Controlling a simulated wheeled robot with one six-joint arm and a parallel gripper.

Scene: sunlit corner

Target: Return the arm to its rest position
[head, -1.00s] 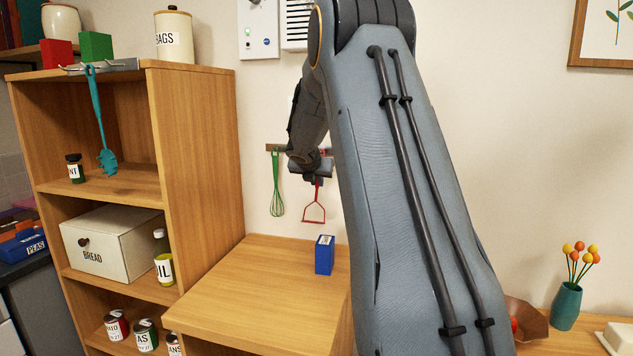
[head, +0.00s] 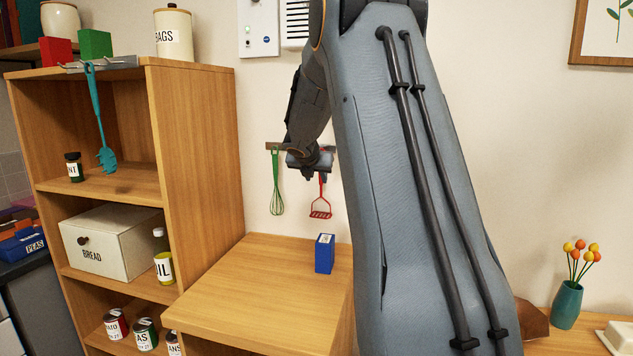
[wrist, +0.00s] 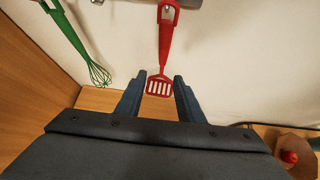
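My gripper (wrist: 159,88) is open in the wrist view, its two dark fingers apart with nothing clasped between them. A red masher with a slotted head (wrist: 160,86) hangs from the wall rail (wrist: 190,3) beyond the fingertips and shows in the gap between them. In the head view my arm fills the middle, with the wrist low in front of the rail. The red masher (head: 321,208) hangs just below the wrist there; my fingertips are hard to make out. A green whisk (head: 277,190) hangs to the left, also in the wrist view (wrist: 80,45).
A blue box (head: 324,254) stands on the wooden counter (head: 260,290) below the rail. A wooden shelf unit (head: 195,170) with jars, cans and a bread box (head: 108,242) stands left. A teal vase (head: 567,305) of flowers stands right. The counter's left part is clear.

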